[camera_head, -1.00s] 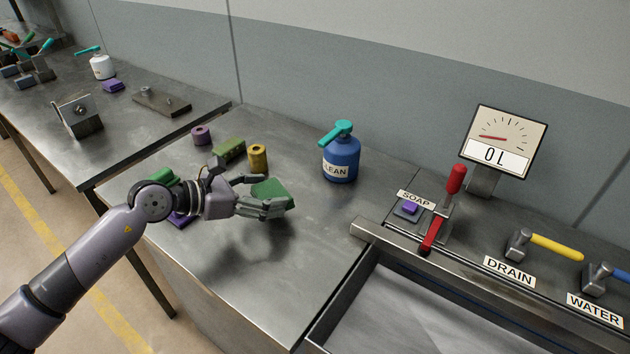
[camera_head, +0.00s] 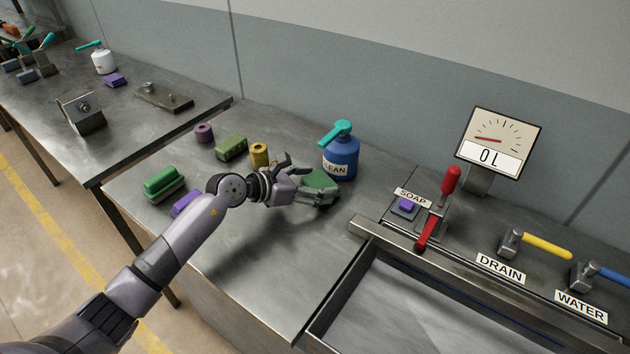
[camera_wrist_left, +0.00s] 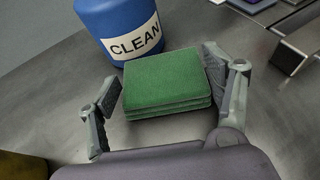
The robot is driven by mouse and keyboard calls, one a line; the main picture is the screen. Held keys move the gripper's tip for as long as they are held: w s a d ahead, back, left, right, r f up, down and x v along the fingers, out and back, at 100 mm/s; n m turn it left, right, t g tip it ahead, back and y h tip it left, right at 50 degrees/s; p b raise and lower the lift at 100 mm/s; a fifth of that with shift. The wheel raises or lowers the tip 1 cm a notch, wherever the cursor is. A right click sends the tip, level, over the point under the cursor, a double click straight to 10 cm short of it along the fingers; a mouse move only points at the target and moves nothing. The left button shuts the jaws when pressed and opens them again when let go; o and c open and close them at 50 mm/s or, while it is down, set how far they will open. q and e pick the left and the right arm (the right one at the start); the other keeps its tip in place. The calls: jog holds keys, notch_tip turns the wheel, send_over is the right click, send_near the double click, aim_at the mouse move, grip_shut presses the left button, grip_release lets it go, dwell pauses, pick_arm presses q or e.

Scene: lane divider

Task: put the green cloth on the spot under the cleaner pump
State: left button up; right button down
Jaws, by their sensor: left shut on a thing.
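The green cloth (camera_head: 321,179), a folded stack, is held by my left gripper (camera_head: 311,184) just in front of and left of the blue CLEAN bottle (camera_head: 345,160). In the left wrist view the cloth (camera_wrist_left: 165,82) lies flat between the two fingers, close to the bottle (camera_wrist_left: 118,22). The bottle stands upright, with a teal pump head (camera_head: 336,131) leaning left and forward. Whether the cloth touches the counter is not clear. No marked spot under the pump shows. My right gripper is not in view.
A green brush (camera_head: 163,181), a purple block (camera_head: 186,203), an olive sponge (camera_head: 231,147), a yellow roll (camera_head: 260,154) and a purple roll (camera_head: 204,132) sit to the left. The sink (camera_head: 400,310) and soap lever (camera_head: 425,232) are to the right. The front counter is clear.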

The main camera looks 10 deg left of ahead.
pick_arm(q)
jog(key=shift+f, duration=0.1)
jog(key=o, duration=1.2)
jog(key=shift+r, duration=0.25)
jog(key=v, duration=0.3)
jog(key=b+v, duration=0.1)
jog(key=v, duration=0.6)
jog(key=shift+s+a+f+b, duration=0.15)
jog(key=shift+s+a+b, duration=0.15)
jog(key=shift+s, duration=0.05)
jog(key=shift+s+a+r, duration=0.35)
jog(key=shift+s, duration=0.05)
